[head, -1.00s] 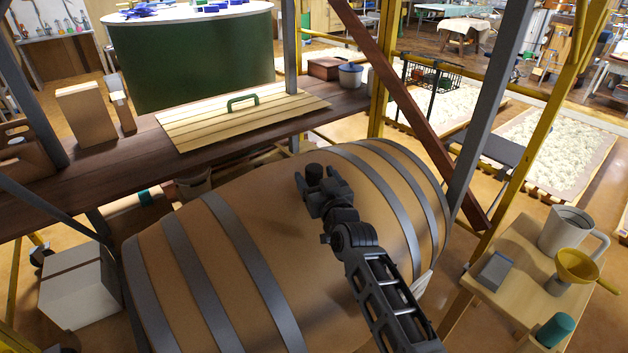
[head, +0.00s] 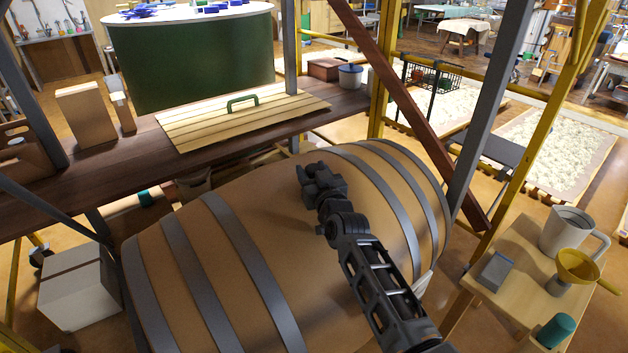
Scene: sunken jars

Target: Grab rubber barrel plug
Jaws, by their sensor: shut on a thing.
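The large wooden barrel (head: 265,235) with grey metal hoops lies on its side in the middle of the view. My gripper (head: 315,176) is at the upper middle of the barrel, between the two groups of hoops. It is shut on the dark rubber barrel plug (head: 317,168), which shows only in part between the dark fingers. The fingers and the plug are nearly the same colour, so their outlines run together. I cannot tell whether the plug is still seated in the barrel's hole.
A dark shelf (head: 95,180) behind the barrel bears a slatted lid with a green handle (head: 243,104). A brown diagonal beam (head: 410,110) and a grey post (head: 487,110) stand close on the right. A small table (head: 510,318) holds a jug and a yellow funnel.

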